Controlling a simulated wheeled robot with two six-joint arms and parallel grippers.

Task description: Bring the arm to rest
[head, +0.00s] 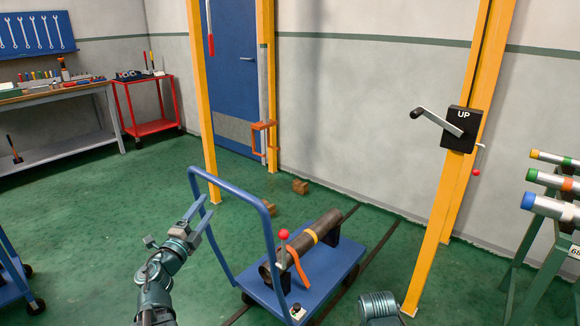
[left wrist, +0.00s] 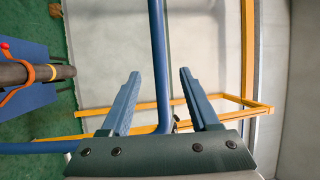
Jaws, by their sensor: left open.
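My left gripper (head: 205,212) is at the left side of the blue cart handle (head: 228,169) in the head view. Its two blue fingers are open. In the left wrist view the fingers (left wrist: 157,103) stand apart, with a blue bar of the handle (left wrist: 158,60) running between them; I cannot tell how deep it lies between the jaws. Nothing is gripped. Part of my right arm (head: 379,307) shows at the bottom edge of the head view; its gripper is out of view.
The blue cart (head: 336,268) carries a dark pipe (head: 305,243) with a yellow band and an orange strap. Yellow posts (head: 454,200) stand behind, one with a crank box (head: 461,130). A pipe rack (head: 545,232) is at right.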

